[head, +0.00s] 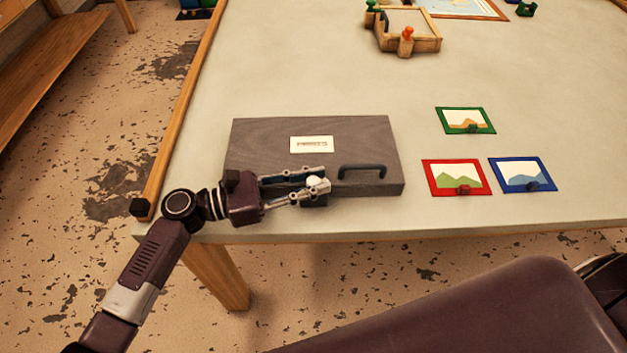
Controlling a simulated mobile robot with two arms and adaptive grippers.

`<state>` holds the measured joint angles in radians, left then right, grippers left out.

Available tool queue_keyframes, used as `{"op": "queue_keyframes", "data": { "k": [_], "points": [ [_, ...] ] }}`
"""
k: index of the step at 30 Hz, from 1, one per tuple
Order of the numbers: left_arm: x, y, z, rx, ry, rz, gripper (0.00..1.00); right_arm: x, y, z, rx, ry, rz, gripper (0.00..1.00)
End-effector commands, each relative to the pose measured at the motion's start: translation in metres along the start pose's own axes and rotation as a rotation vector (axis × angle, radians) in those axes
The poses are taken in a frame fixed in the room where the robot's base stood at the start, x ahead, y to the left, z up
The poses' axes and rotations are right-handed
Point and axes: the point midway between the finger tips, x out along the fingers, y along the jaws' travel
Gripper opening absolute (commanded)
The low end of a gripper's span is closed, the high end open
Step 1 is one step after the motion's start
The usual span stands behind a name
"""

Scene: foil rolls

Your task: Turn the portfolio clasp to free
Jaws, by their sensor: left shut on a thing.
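The portfolio (260,138) is a flat grey-brown case lying closed on the table, with a white label (312,144) on top and a dark handle (362,171) at its front right. My left gripper (318,188) is at the case's front edge, left of the handle. Its fingers are shut on a small pale piece, which appears to be the clasp (317,183). The fingers hide most of the clasp, so I cannot tell which way it is turned. My right gripper does not show.
Three small framed pictures, green (465,121), red (456,177) and blue (521,174), lie right of the case. A wooden frame with coloured pegs (408,40) stands at the back. The table (290,75) is bare behind the case.

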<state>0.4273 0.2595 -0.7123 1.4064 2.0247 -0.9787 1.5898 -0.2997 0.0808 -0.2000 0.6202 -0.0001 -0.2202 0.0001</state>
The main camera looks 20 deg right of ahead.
Motion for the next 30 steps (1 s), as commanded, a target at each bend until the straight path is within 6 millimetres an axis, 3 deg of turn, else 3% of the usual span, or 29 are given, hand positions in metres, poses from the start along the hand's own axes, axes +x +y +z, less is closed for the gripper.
{"op": "queue_keyframes", "data": {
  "k": [4, 5, 9, 20, 30],
  "points": [
    [0.0, 0.0, 0.0, 0.0, 0.0, 0.001, 0.0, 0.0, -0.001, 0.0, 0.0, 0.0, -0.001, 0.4],
    [0.0, 0.0, 0.0, 0.0, 0.0, 0.001, 0.23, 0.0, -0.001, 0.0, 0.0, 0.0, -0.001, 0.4],
    [0.0, 0.0, 0.0, 0.001, 0.0, 0.001, 0.37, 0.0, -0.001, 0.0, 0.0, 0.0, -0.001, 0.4],
    [-0.006, 0.001, 0.0, 0.0, 0.0, 0.003, 0.37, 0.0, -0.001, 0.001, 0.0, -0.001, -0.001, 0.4],
    [-0.071, 0.001, -0.001, 0.0, 0.002, 0.004, 0.37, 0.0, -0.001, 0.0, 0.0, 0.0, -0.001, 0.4]
  ]
}}
